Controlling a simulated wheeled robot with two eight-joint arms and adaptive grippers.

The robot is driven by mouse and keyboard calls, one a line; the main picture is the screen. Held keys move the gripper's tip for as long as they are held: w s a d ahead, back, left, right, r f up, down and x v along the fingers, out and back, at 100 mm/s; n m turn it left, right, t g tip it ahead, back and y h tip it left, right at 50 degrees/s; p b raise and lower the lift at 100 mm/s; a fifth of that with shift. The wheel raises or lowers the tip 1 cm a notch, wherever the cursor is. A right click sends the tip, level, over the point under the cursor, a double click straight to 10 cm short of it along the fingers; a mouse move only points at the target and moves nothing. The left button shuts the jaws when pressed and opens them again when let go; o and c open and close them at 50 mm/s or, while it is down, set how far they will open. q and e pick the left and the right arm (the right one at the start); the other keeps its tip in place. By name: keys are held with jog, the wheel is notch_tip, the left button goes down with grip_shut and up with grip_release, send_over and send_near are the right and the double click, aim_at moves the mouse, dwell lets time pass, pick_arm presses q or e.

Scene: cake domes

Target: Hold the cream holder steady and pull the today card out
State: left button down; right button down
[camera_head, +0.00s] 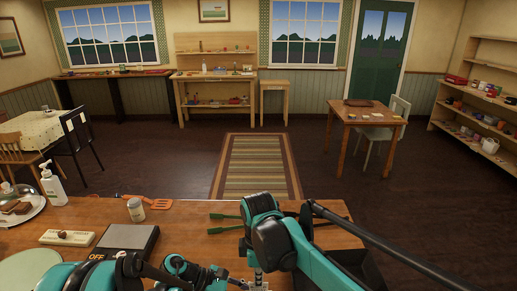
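A long cream block (67,238) with a small dark brown piece on its top lies at the left of the near table; I cannot tell whether it is the cream holder. I cannot make out a today card; the arms cover the table's front middle. My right gripper (258,279) points down at the bottom edge, with a small pale piece at its tips that I cannot identify. My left arm (178,265) reaches in from the left along the bottom edge toward the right gripper. Its fingertips are not clear. Neither gripper shows whether it is open or shut.
On the near table (190,222) are a dark panel marked OFF (128,238), a white jar (136,210), an orange spatula (158,203), a pump bottle (52,184), a silver tray (38,207) with brown pieces, and green-handled tools (226,217). A dark tray (368,262) stands at the right.

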jog(key=shift+r, duration=0.2)
jog(key=shift+r, duration=2.35)
pick_arm(q)
jog(key=c, duration=1.2)
grip_release()
jog(key=shift+o, duration=0.2)
jog(key=v, duration=1.2)
